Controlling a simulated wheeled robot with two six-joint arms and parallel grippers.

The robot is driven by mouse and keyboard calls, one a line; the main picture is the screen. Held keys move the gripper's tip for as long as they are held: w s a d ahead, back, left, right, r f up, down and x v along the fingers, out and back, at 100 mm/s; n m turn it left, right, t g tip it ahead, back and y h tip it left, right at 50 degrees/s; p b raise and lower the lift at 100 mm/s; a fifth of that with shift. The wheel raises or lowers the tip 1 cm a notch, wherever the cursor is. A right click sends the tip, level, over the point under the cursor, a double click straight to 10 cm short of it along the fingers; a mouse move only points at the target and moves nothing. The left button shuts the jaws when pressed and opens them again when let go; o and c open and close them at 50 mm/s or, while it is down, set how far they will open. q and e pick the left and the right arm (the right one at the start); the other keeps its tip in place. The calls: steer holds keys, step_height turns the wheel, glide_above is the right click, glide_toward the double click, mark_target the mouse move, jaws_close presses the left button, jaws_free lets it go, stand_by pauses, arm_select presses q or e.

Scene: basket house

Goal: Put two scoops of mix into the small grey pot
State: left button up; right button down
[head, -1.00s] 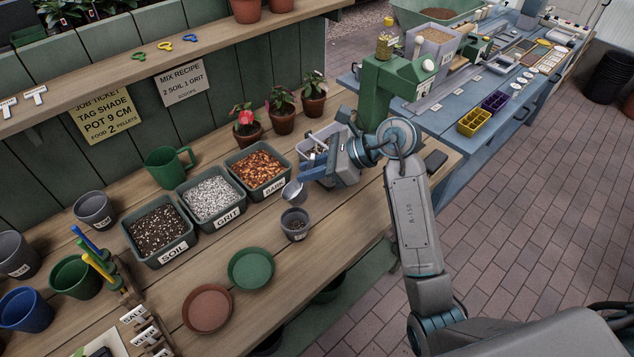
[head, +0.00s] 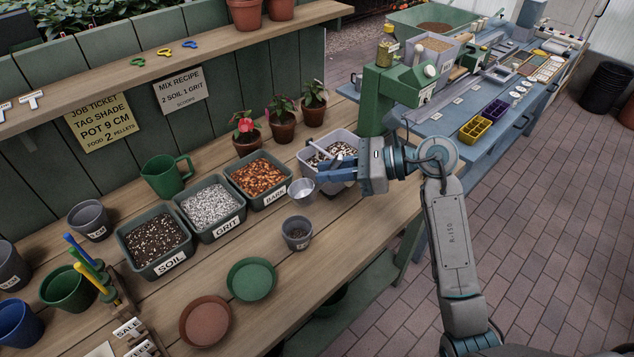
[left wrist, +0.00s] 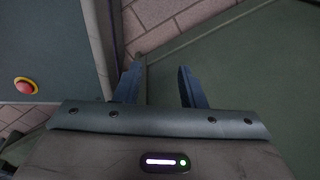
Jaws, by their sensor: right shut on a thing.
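The small grey pot (head: 297,234) stands on the bench in the head view, with something dark inside and a label on its front. My right gripper (head: 328,172) is shut on a metal scoop (head: 301,191). The scoop's cup is in the air above and behind the pot, apart from it; its contents are too small to make out. The pale grey tub (head: 345,180) of speckled mix stands behind the gripper, partly hidden by it. A light stick leans in this tub. My left gripper (left wrist: 160,88) is open and empty in the left wrist view.
Tubs of soil (head: 152,243), grit (head: 210,205) and bark (head: 258,178) stand in a row left of the scoop. Green (head: 251,279) and terracotta (head: 206,320) saucers lie in front. A green dispenser (head: 385,98) stands behind my right arm. Bench right of the pot is clear.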

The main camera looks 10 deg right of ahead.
steer(key=w+d+f+m+t+b, duration=0.1)
steer(key=w, duration=0.2)
steer(key=w+d+f+m+t+h+b, duration=0.1)
steer(key=w+d+t+b, duration=0.1)
steer(key=w, duration=0.1)
steer(key=w+d+f+m+t+b, duration=0.1)
steer(key=w+d, duration=0.1)
steer(key=w, duration=0.1)
steer(key=shift+w+m+t, duration=0.3)
steer(key=shift+w+m, duration=0.1)
steer(key=w+d+m+t+h+b, duration=0.4)
steer(key=w+d+t, duration=0.1)
steer(key=w+d, duration=0.4)
step_height(320, 180, down, 10)
steer(key=w+a+g+h, duration=0.1)
steer(key=w+g, duration=0.1)
steer(key=shift+w, duration=0.1)
steer(key=shift+r, duration=0.15)
